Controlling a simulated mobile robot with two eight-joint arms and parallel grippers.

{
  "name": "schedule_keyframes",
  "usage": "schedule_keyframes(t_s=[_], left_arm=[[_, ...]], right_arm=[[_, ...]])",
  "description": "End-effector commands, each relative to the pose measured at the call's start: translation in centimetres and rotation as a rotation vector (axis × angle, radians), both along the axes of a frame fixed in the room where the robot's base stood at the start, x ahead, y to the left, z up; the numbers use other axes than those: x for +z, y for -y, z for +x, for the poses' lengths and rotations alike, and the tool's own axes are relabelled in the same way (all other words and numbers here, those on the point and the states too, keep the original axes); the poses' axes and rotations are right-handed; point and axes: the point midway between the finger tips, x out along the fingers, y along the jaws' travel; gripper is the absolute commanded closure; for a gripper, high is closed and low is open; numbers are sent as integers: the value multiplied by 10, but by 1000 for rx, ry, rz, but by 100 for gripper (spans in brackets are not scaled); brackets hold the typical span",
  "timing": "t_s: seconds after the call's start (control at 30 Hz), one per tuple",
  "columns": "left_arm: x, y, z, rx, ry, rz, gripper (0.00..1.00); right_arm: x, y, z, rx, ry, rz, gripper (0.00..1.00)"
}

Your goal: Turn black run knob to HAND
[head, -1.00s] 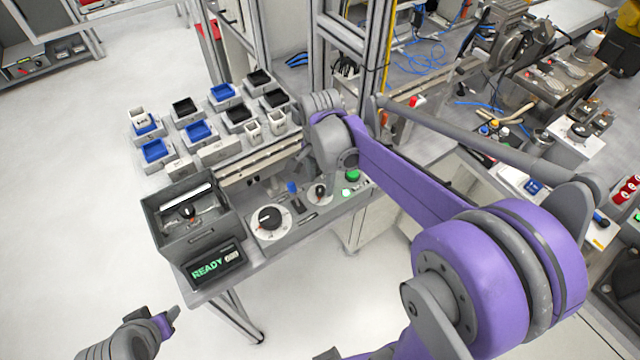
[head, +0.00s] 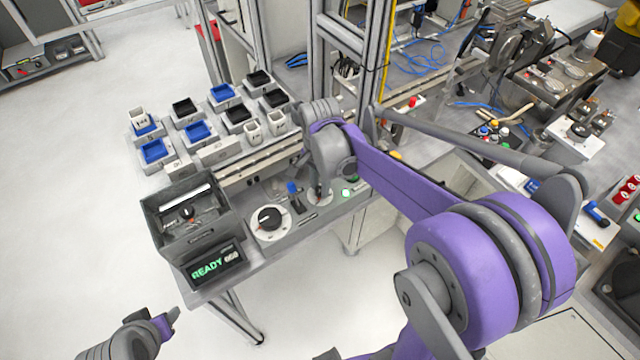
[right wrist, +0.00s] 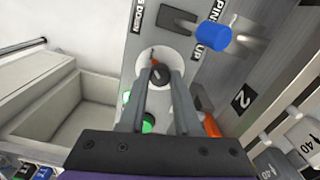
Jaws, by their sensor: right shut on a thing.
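A black knob on a white round dial (head: 320,197) sits on the grey control panel. In the right wrist view the black knob (right wrist: 160,76) is between the two fingers of my right gripper (right wrist: 161,84), which is shut on it. In the head view my right gripper (head: 319,186) comes down over this dial and hides most of the knob. The knob's position labels cannot be read. My left gripper (head: 168,321) is at the lower left, away from the panel; its opening cannot be made out.
A larger black knob on a white dial (head: 270,217) is left of the held one. A blue switch (head: 292,187) and a lit green button (head: 347,193) are close by. A grey bin (head: 190,243) and a READY display (head: 213,267) stand at the panel's left.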

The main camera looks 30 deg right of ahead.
Motion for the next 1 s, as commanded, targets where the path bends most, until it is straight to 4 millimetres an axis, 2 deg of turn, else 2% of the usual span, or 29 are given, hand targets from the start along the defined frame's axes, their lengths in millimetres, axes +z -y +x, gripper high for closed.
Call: schedule_keyframes(t_s=[0.27, 0.47, 1.0], left_arm=[[-2, 0, -1, 0, -2, 0, 50], [-7, 0, -3, 0, -6, 0, 50], [-24, 0, -10, 0, -19, 0, 50]], right_arm=[[0, 0, 0, 35, 0, 0, 100], [-1, 0, 0, 139, 0, 0, 100], [-1, 0, 0, 631, 0, -1, 100]])
